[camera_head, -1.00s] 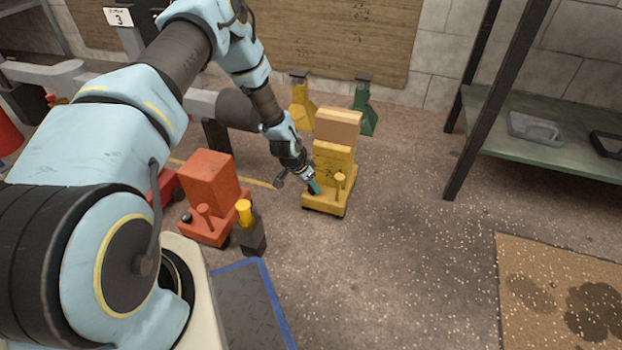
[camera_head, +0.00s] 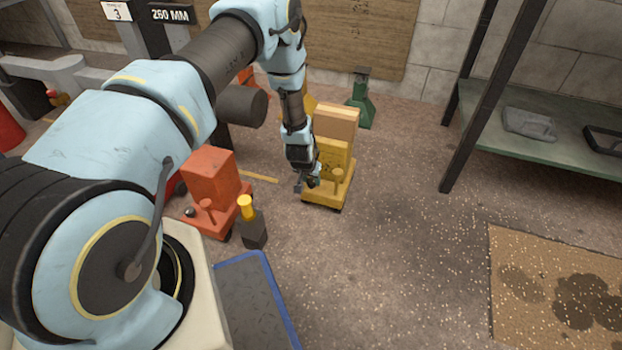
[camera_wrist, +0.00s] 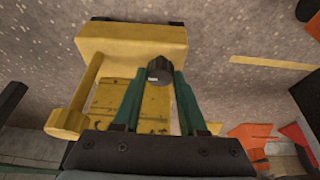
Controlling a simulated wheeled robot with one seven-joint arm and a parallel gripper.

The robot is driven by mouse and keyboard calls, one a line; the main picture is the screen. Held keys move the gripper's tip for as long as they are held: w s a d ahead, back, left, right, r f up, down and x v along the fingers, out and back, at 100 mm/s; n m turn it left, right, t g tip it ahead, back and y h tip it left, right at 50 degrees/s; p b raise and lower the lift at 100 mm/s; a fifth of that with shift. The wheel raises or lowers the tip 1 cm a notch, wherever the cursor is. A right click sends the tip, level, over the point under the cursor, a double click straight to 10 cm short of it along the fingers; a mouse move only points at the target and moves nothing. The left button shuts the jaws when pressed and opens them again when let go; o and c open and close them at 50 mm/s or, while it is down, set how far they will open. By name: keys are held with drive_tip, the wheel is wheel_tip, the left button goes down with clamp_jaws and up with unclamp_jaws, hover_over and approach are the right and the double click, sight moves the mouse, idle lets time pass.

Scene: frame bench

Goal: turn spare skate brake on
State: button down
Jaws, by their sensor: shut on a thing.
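A yellow skate (camera_head: 328,196) stands on the floor, with a yellow upright block and a tan block (camera_head: 337,120) above it. Its yellow post with a round head (camera_head: 338,175) stands at the front; the post also shows at the left of the wrist view (camera_wrist: 75,112). A dark ribbed knob (camera_wrist: 159,70) sits by the skate's yellow base. My gripper (camera_head: 313,181) is at the skate's left front corner. In the wrist view its green fingers (camera_wrist: 160,84) are shut on the dark knob. The knob's turn position cannot be told. In the head view my gripper hides the knob.
A red skate (camera_head: 212,182) with its own post and dark knob stands to the left. A dark block with a yellow top (camera_head: 251,222) stands before it. Green (camera_head: 361,100) and yellow stands are behind. A green shelf (camera_head: 560,148) is right. Floor in the middle right is clear.

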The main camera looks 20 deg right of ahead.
idle(0.3)
drive_tip(key=c, duration=0.7)
unclamp_jaws()
drive_tip(key=shift+c, duration=0.2)
drive_tip(key=p+v, duration=0.3)
drive_tip(key=v, duration=0.7)
drive_tip(key=shift+a+r+p, duration=0.15)
drive_tip(key=shift+r+p, duration=0.15)
drive_tip(key=shift+s, duration=0.1)
